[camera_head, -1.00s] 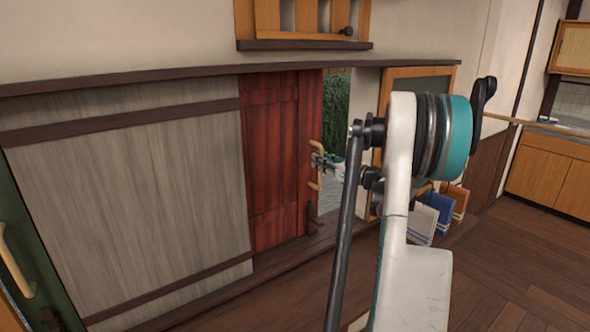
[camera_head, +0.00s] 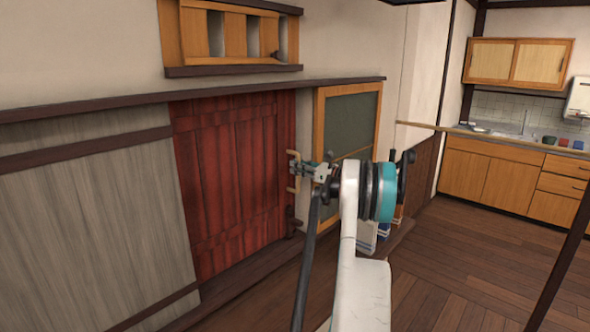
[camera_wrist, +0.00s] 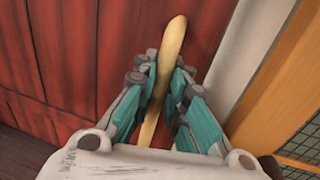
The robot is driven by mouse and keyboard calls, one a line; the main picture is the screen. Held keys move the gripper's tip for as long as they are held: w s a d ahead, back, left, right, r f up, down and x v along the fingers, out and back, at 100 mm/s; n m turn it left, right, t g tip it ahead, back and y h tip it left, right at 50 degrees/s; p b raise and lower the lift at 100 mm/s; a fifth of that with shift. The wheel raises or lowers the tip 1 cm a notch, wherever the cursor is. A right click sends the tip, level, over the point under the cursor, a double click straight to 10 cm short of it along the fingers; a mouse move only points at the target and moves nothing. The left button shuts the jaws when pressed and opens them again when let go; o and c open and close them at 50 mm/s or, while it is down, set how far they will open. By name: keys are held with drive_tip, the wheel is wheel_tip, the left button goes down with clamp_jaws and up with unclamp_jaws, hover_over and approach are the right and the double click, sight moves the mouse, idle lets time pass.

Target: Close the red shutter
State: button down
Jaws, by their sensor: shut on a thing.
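The red shutter (camera_head: 235,180) is a ribbed wooden sliding panel in the wall. Its right edge reaches the pale wall post, and no opening shows beside it in the head view. A pale wooden handle (camera_head: 293,178) stands upright near its right edge. My gripper (camera_head: 298,168) is at that handle. In the wrist view, the teal fingers of my gripper (camera_wrist: 160,90) are shut around the handle (camera_wrist: 171,52), with red boards (camera_wrist: 80,60) behind it. Part of the handle is hidden by the fingers.
A grey panel (camera_head: 80,220) adjoins the shutter on the left. An orange-framed cabinet door (camera_head: 319,120) is to the right, with books (camera_head: 366,238) below it. A dark sill runs under the shutter. The wooden floor (camera_head: 450,285) at right is open.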

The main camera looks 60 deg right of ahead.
drive_tip(key=shift+s+d, duration=0.15)
drive_tip(key=shift+d, duration=0.05)
drive_tip(key=c, duration=1.8)
unclamp_jaws()
drive_tip(key=shift+o, duration=0.8)
drive_tip(key=shift+s+d, duration=0.15)
drive_tip(key=shift+d, duration=0.05)
drive_tip(key=shift+a, duration=0.15)
drive_tip(key=s, duration=1.1)
drive_tip(key=shift+s+a, duration=0.25)
drive_tip(key=shift+s, duration=0.1)
